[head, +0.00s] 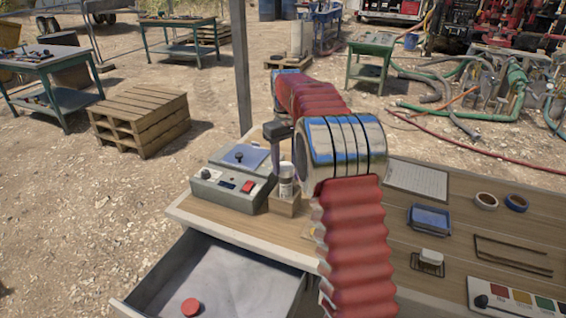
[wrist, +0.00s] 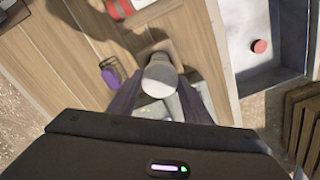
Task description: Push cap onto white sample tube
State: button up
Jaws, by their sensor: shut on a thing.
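My gripper (head: 276,152) hangs over the bench, its dark body and one purple-grey finger showing in the head view. In the wrist view the fingers (wrist: 160,92) are shut on a pale round piece that looks like the white cap (wrist: 160,78). The white sample tube (head: 286,188) stands upright in a small wooden block (head: 285,206), just below and slightly right of the visible finger in the head view. My arm hides part of the area right of it. I cannot tell whether the cap touches the tube, as the cap covers the view from above.
A grey control box (head: 232,186) with a red switch stands left of the tube. An open drawer (head: 225,283) holds a red cap (head: 190,307). A blue tray (head: 429,218) and tape rolls (head: 486,200) lie to the right. A purple-lidded jar (wrist: 109,76) shows in the wrist view.

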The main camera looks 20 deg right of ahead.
jog(key=shift+f, duration=0.45)
dwell(0.9)
jog(key=o, duration=1.6)
jog(key=shift+o, duration=0.2)
jog(key=shift+r, duration=0.1)
jog(key=shift+r, duration=3.4)
jog(key=shift+c, duration=0.3)
grip_shut()
